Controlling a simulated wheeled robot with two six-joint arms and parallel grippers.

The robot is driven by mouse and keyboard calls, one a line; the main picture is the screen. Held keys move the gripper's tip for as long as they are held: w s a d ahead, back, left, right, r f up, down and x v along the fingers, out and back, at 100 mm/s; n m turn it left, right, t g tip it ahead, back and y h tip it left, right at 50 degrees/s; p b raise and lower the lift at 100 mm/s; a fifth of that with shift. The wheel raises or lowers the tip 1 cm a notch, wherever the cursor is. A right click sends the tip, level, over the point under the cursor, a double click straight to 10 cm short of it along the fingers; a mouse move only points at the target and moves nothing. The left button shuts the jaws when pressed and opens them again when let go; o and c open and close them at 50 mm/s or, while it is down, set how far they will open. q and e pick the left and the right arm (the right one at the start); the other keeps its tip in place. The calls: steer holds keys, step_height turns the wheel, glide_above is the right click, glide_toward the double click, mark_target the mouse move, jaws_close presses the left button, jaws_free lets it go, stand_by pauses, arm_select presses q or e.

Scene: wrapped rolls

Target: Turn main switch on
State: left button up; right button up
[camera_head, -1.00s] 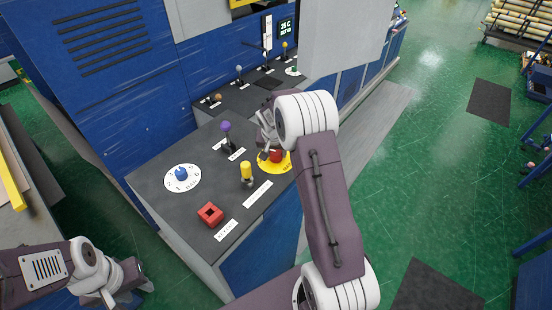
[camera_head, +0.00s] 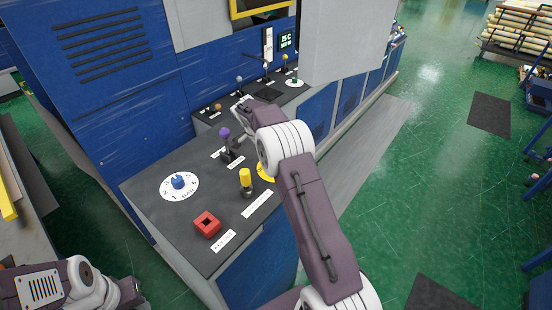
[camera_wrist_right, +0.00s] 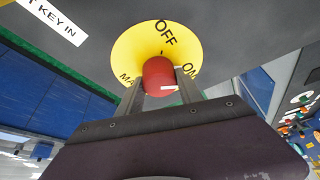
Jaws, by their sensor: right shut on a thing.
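The main switch is a red knob (camera_wrist_right: 157,71) on a yellow disc (camera_wrist_right: 127,47) marked OFF, ON and a partly covered word starting MA. In the right wrist view my right gripper (camera_wrist_right: 161,84) has one finger on each side of the knob and is shut on it. A small white mark shows low on the knob, near the right finger. In the head view only an edge of the yellow disc (camera_head: 265,173) shows; my right arm hides the knob and fingertips. My left gripper (camera_head: 128,294) is low at the left, away from the console, its jaws unclear.
The dark console top also carries a purple-topped lever (camera_head: 225,134), a yellow knob (camera_head: 245,178), a red square socket (camera_head: 207,223) and a blue dial (camera_head: 178,181). Several small levers stand on the rear panel. A grey cabinet (camera_head: 345,40) rises behind my right arm.

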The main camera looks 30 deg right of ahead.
steer(key=shift+m+g+p, duration=0.4)
steer(key=shift+m+p, duration=0.35)
steer(key=shift+m, duration=0.35)
steer(key=shift+f, duration=0.15)
steer(key=o, duration=1.3)
steer(key=shift+c, duration=0.2)
steer(key=shift+o, duration=0.7)
steer(key=shift+d, duration=0.1)
steer(key=v, duration=0.9)
